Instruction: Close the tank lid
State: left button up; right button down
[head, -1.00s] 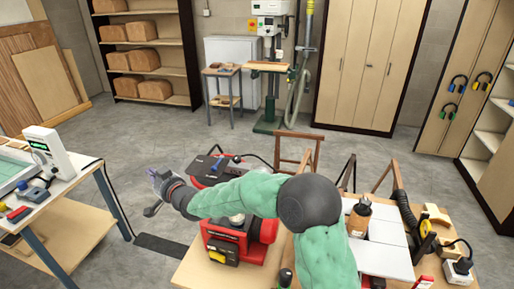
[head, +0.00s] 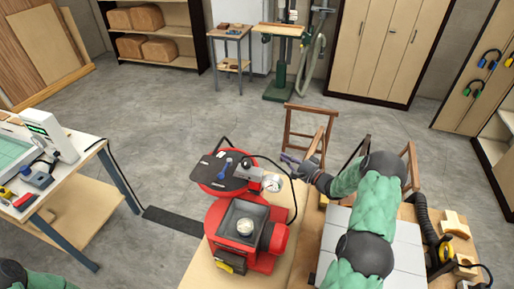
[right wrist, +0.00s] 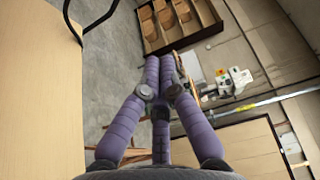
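The red tank machine (head: 265,238) stands on the wooden bench. I cannot tell for sure which part is the lid. My right gripper (head: 289,160) is in the air behind and right of the machine, apart from it. In the right wrist view its purple fingers (right wrist: 159,60) are close together with nothing seen between them. My left gripper is out of view.
Pale panels (head: 402,253) lie on the bench to the right, with a black hose (head: 428,228) beyond. A wooden trestle (head: 302,132) stands behind. A side table (head: 90,165) with a white device is at left.

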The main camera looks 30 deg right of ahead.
jog(key=w+a+f+y+p, duration=0.1)
jog(key=w+a+p, duration=0.1)
jog(key=w+a, duration=0.5)
jog(key=shift+a+f, duration=0.35)
jog(key=shift+a, duration=0.05)
dwell(0.3)
